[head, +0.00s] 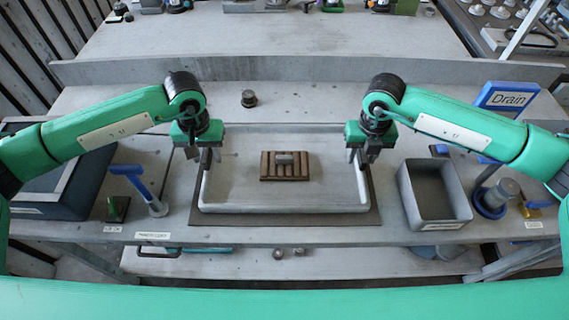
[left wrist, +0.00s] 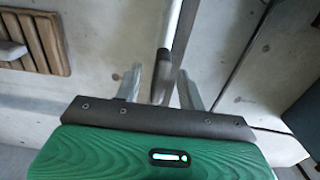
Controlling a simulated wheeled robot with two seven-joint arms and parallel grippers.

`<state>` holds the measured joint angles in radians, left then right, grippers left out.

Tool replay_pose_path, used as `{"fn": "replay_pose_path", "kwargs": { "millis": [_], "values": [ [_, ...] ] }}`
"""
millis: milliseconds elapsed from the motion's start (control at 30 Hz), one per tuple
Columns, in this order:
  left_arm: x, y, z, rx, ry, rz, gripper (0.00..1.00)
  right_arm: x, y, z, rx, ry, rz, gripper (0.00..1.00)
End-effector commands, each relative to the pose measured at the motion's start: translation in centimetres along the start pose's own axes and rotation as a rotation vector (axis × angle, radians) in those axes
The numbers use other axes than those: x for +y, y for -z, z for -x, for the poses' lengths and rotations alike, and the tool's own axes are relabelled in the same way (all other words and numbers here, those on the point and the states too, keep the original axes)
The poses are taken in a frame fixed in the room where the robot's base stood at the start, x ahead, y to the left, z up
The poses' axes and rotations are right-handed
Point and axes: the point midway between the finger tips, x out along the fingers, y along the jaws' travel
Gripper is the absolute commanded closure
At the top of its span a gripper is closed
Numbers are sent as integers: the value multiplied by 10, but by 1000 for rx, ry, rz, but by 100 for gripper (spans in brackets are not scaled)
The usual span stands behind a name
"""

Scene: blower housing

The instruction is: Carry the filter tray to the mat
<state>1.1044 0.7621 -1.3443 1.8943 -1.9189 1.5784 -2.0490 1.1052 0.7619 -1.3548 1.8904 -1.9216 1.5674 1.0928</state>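The filter tray (head: 285,208) is a wide, shallow, pale grey tray with raised walls. It lies level on a thin dark grey mat (head: 370,219), whose edges show around it. A brown slatted block with a grey bar on top (head: 285,171) sits inside the tray. My left gripper (head: 203,155) is at the tray's left wall. In the left wrist view its fingers (left wrist: 160,85) stand apart on either side of the tray's wall (left wrist: 175,30), with gaps visible. My right gripper (head: 361,156) points down at the right wall; its fingers look apart.
A grey open bin (head: 435,195) and a metal cylinder on a blue ring (head: 492,198) stand at the right. A blue-handled tool (head: 140,188) and a dark box (head: 60,185) are at the left. A small black knob (head: 249,99) stands behind the tray.

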Motion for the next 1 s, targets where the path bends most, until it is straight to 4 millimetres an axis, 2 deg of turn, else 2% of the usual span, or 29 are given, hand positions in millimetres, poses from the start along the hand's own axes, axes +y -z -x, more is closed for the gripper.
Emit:
{"fn": "replay_pose_path", "kwargs": {
  "millis": [200,500,533,733,1000],
  "values": [
    [0,0,-16,0,0,0,60,0,0,-17,1,0,1,60],
    [0,0,-18,0,-1,0,60,0,0,-18,0,0,1,60],
    [0,0,-18,0,-1,0,62,0,0,-18,0,0,0,62],
    [0,0,-18,0,-1,0,100,0,0,-18,0,0,0,100],
    [0,0,-18,0,-1,0,100,0,0,-18,0,0,0,100]
  ]
}}
